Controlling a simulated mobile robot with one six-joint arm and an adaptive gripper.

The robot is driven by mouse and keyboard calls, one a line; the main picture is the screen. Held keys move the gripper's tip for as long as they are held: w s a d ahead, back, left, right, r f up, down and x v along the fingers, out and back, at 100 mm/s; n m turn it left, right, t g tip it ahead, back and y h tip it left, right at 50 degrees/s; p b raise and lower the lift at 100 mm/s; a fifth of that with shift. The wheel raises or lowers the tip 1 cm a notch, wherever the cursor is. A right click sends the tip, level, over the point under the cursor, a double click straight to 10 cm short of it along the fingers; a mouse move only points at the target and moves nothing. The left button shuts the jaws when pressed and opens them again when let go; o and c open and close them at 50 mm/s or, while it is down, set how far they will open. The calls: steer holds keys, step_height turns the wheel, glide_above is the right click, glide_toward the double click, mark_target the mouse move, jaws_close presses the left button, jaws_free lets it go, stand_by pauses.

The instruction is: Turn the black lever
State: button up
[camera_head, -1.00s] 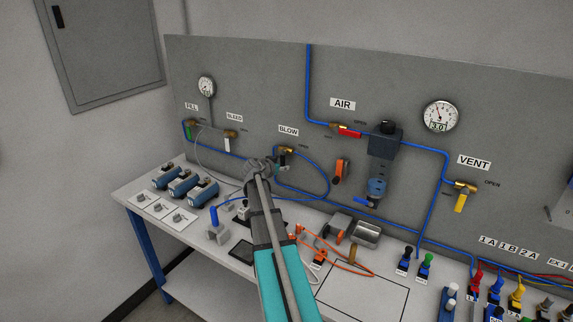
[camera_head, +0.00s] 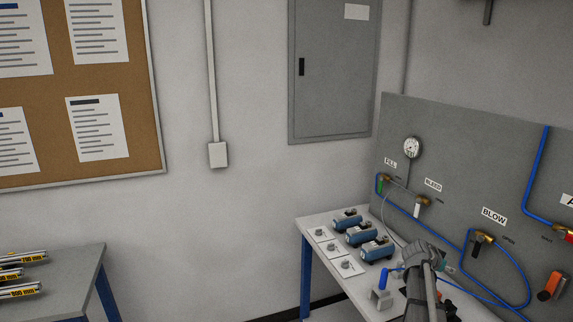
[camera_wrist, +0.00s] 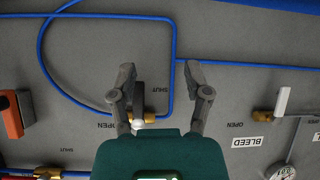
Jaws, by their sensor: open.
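The black lever (camera_head: 478,248) is on the brass BLOW valve of the grey panel in the head view. In the wrist view, which sees the panel upside down, the lever (camera_wrist: 138,98) points straight up in the picture from its brass valve (camera_wrist: 151,119). My gripper (camera_wrist: 158,70) is open, with a finger on each side of the lever in the picture. The lever appears close beside the left finger, which partly overlaps it; I cannot tell whether they touch. In the head view my gripper (camera_head: 445,265) is left of the lever, partly hidden by my wrist.
Blue hose (camera_wrist: 172,85) runs around the lever. The BLEED valve's white lever (camera_head: 417,210) and the FILL valve's green lever (camera_head: 380,186) are to the left. An orange lever (camera_wrist: 12,115) is nearby.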

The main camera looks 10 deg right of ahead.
steer(key=s+a+f+n+y, duration=0.1)
steer(key=a+f+n+y, duration=0.1)
steer(key=a, duration=0.6)
steer(key=s+a+f+n+y, duration=0.1)
steer(key=s+a+f+n, duration=0.1)
steer(key=a, duration=0.6)
steer(key=s+a+f+n+y, duration=0.1)
steer(key=a+f+n+y, duration=0.1)
steer(key=a, duration=0.6)
steer(key=shift+s+a+g+y, duration=0.1)
steer(key=shift+s+g+y, duration=0.05)
steer(key=shift+g+y, duration=0.15)
steer(key=s+a+f+n+g+y, duration=0.1)
steer(key=s+a, duration=0.4)
steer(key=a, duration=0.5)
steer(key=s+a+f+n+g+y, duration=0.1)
steer(key=s+a+n+y, duration=0.3)
steer(key=a, duration=0.6)
steer(key=s+n, duration=0.1)
steer(key=n, duration=0.1)
steer(key=shift+n, duration=0.3)
